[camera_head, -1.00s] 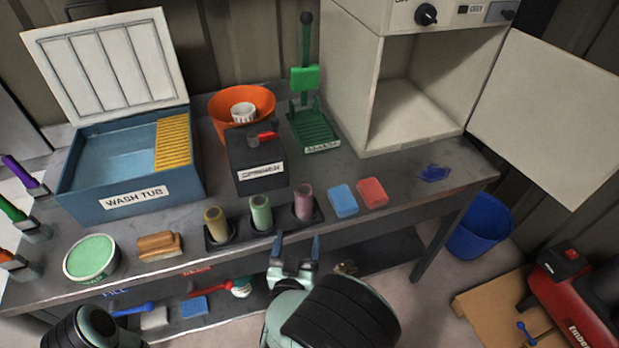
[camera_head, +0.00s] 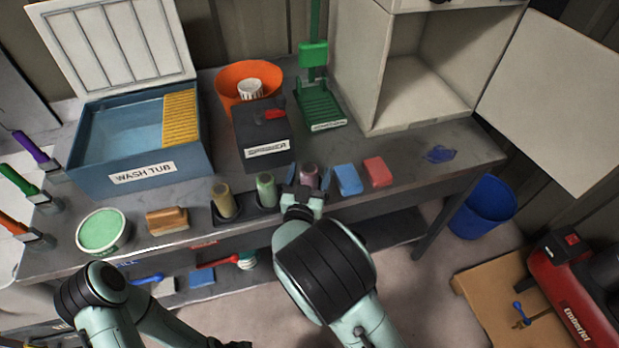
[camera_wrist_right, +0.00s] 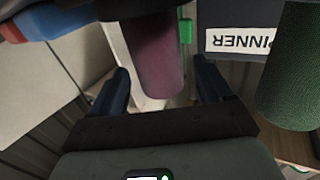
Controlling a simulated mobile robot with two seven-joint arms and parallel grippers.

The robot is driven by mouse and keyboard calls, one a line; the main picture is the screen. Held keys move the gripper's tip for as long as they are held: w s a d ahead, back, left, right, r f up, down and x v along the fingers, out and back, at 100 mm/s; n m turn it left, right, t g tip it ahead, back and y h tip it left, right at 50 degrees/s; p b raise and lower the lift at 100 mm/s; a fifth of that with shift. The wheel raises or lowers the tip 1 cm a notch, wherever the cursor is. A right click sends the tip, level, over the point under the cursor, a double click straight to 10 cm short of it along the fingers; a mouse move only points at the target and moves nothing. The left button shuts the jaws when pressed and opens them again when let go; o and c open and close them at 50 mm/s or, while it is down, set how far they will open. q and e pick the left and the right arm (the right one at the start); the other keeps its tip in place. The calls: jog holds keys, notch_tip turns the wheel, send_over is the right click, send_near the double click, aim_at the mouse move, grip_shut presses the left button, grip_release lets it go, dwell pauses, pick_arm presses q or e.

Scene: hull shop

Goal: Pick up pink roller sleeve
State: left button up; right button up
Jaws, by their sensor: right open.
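The pink roller sleeve (camera_head: 308,175) stands upright in a dark holder on the bench, at the right end of a row with a green sleeve (camera_head: 266,188) and a yellow sleeve (camera_head: 223,200). My right gripper (camera_head: 308,180) is open at the pink sleeve, one finger on each side of it. In the right wrist view the pink sleeve (camera_wrist_right: 158,60) lies between the two open fingers (camera_wrist_right: 165,85), with gaps on both sides. The sleeve's lower part is hidden by the gripper in the head view. My left arm shows at the lower left; its gripper tips cannot be made out clearly.
A blue block (camera_head: 347,179) and a red block (camera_head: 377,172) lie just right of the sleeve. The black spinner box (camera_head: 262,136) stands behind the row. The wash tub (camera_head: 140,160) is at the left. The bench is clear near the blue rag (camera_head: 439,154).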

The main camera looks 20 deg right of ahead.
aim_at(310, 167)
jog(key=x, duration=0.3)
jog(key=shift+a, duration=0.1)
pick_arm(q)
jog(key=shift+w+r, duration=0.35)
jog(key=shift+r, duration=0.05)
pick_arm(e)
jog(key=shift+s, duration=0.1)
jog(key=c, duration=1)
jog(key=shift+c, duration=0.2)
